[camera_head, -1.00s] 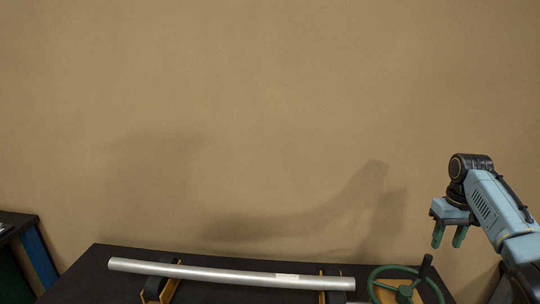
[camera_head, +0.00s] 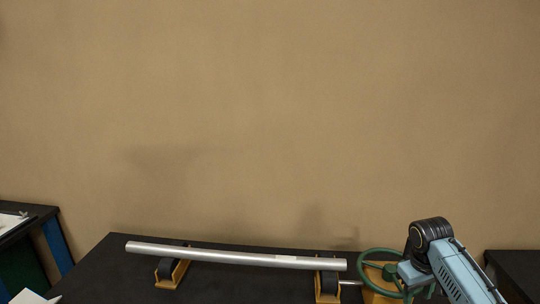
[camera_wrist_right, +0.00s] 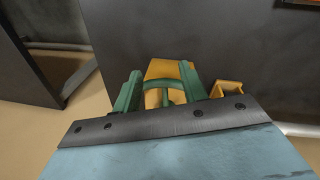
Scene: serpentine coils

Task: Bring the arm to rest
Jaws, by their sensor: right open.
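My right arm (camera_head: 455,272) comes in at the lower right of the head view, bent low, with its gripper down beside the green handwheel (camera_head: 363,256). The fingertips are mostly hidden there. In the right wrist view my right gripper (camera_wrist_right: 160,72) is open, with its two green fingers apart. A yellow block (camera_wrist_right: 164,69) and a green curved piece show between and beyond the fingers; I cannot tell whether they touch. My left gripper is not in view.
A silver tube (camera_head: 235,256) lies across two yellow roller stands (camera_head: 172,275) (camera_head: 328,288) on the black table (camera_head: 240,290). Another dark table (camera_head: 30,212) stands at the left edge, and a dark surface (camera_head: 515,262) at the right. The wall behind is bare.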

